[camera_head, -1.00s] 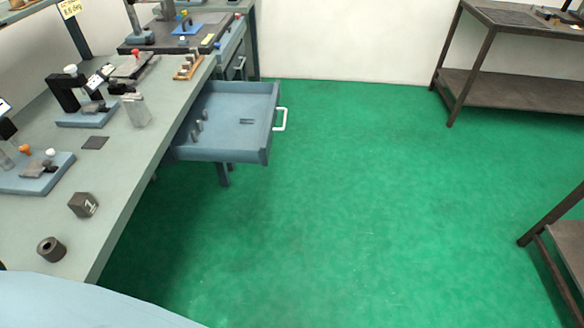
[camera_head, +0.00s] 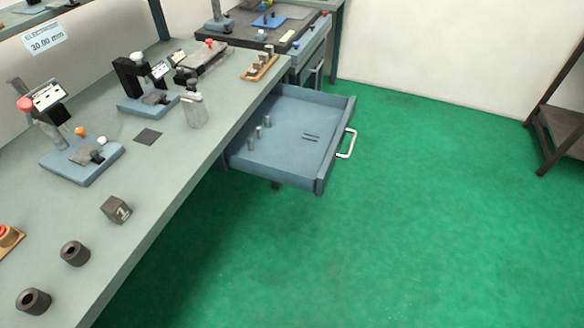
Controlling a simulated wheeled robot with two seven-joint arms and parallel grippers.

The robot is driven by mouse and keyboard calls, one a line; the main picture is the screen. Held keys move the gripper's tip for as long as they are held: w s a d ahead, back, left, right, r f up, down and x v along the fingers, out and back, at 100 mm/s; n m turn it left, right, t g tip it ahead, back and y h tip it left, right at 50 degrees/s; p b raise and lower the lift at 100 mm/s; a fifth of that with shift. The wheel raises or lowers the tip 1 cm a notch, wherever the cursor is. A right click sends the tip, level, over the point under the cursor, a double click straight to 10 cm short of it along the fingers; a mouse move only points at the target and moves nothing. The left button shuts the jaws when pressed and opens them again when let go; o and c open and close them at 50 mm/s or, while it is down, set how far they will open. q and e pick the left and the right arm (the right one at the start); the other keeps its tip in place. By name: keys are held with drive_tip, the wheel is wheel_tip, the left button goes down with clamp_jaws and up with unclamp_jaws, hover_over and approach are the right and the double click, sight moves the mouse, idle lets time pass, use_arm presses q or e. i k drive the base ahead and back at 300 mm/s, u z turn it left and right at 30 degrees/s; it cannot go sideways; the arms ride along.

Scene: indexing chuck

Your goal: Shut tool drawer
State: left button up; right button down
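The blue tool drawer (camera_head: 290,150) is pulled out from under the right edge of the grey workbench (camera_head: 180,185). Its white handle (camera_head: 347,143) is on the front panel, which faces right over the open floor. Several small grey pins stand inside near its left side, and dark slots show on its floor. Neither of my grippers shows in the head view.
On the bench are gauge stands on blue bases (camera_head: 82,162), a dark numbered block (camera_head: 116,209), dark rings (camera_head: 74,253) and a wooden pin rack (camera_head: 260,68). The green floor (camera_head: 400,230) right of the drawer is clear. A dark metal table (camera_head: 560,130) stands at far right.

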sight(301, 147)
drive_tip(key=u, duration=0.15)
drive_tip(key=i, duration=0.9)
drive_tip(key=z, duration=0.3)
